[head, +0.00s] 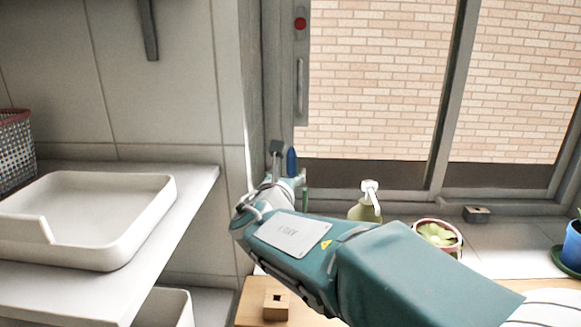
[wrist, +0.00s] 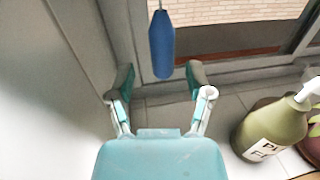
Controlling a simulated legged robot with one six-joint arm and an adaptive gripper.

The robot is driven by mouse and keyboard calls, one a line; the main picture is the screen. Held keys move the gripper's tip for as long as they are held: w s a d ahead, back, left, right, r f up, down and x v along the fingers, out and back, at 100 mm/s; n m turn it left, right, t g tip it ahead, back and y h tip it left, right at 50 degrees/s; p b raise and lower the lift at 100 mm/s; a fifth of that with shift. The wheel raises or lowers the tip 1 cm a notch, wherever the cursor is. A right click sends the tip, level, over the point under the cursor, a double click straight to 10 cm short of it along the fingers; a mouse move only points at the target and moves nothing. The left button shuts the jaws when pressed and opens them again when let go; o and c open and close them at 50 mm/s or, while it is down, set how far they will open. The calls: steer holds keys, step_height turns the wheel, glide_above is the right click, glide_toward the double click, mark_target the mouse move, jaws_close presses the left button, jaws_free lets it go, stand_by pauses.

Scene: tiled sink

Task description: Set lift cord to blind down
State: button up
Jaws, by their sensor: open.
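The lift cord ends in a blue tassel (wrist: 161,45), which hangs upright on a thin cord in the wrist view. In the head view the tassel (head: 291,162) shows at the window's left side, by the end of my arm. My gripper (wrist: 158,84) is open and empty, with one finger on each side of the picture's middle. The tassel appears between and beyond the fingertips, and its lower tip reaches the gap between them in the picture. I cannot tell whether it touches either finger. In the head view my gripper (head: 289,173) is partly hidden by my wrist. The blind itself is not visible.
A soap bottle (wrist: 268,128) stands on the tiled sill right of my gripper, with a potted plant (head: 437,236) beyond it. A wall (wrist: 40,90) is close on the left. A white tray (head: 165,200) lies on the left shelf.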

mark_target(290, 168)
steer(key=shift+w+d, duration=0.2)
steer(key=shift+w, duration=0.6)
steer(key=shift+w+d, duration=0.15)
steer(key=shift+w, duration=0.6)
jaws_close()
steer(key=shift+r, duration=0.1)
